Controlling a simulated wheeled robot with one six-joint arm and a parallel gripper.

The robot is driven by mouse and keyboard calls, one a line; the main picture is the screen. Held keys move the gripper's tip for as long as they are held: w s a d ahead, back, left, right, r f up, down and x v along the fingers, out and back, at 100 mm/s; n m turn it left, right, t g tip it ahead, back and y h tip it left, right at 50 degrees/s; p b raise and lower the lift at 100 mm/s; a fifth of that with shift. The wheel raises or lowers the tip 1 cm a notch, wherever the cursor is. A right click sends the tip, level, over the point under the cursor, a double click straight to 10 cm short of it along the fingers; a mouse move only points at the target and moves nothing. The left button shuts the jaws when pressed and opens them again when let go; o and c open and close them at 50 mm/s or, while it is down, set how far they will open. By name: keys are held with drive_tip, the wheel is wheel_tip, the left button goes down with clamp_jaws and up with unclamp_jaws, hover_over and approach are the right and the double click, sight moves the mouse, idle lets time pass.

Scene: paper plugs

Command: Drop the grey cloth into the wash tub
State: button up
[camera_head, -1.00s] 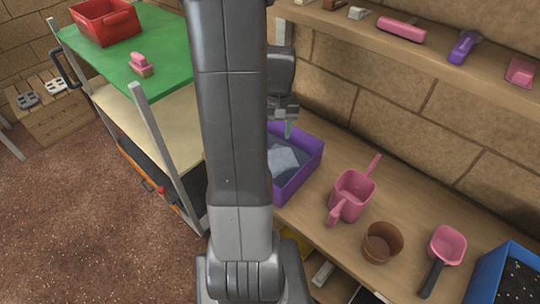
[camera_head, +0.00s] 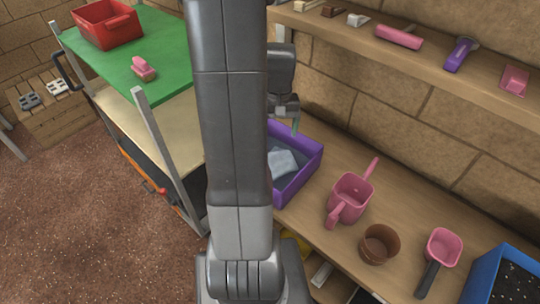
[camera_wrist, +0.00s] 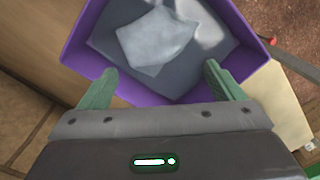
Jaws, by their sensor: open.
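The grey cloth (camera_wrist: 156,40) lies crumpled inside a purple tub (camera_wrist: 78,48), on a darker grey surface within it. The cloth also shows in the head view (camera_head: 283,162), inside the same purple tub (camera_head: 304,172) on the wooden bench. My gripper (camera_wrist: 160,82) is open and empty, with its green fingers spread wide near the tub's rim in the wrist view. In the head view my gripper (camera_head: 294,126) is above the tub, apart from the cloth. My arm hides the left part of the tub there.
A pink watering can (camera_head: 350,198), a brown pot (camera_head: 379,245) and a pink scoop (camera_head: 444,246) stand right of the tub. A blue crate (camera_head: 487,282) stands at far right. A shelf (camera_head: 420,68) with small tools runs above. A green-topped cart (camera_head: 165,75) stands left.

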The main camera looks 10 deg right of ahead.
wheel_tip(320, 180, up, 3)
drive_tip(key=shift+r+p, duration=0.1)
drive_tip(key=shift+p, duration=0.85)
drive_tip(key=shift+w, duration=0.1)
wheel_tip(320, 180, up, 14)
drive_tip(key=b, duration=0.1)
drive_tip(key=shift+w+d, duration=0.2)
drive_tip(key=shift+d, duration=0.2)
drive_tip(key=shift+f, duration=0.2)
wheel_tip(320, 180, down, 16)
drive_tip(key=shift+s+a+b, duration=0.25)
drive_tip(key=shift+a+b, duration=0.1)
drive_tip(key=shift+b, duration=0.05)
drive_tip(key=shift+r, duration=0.1)
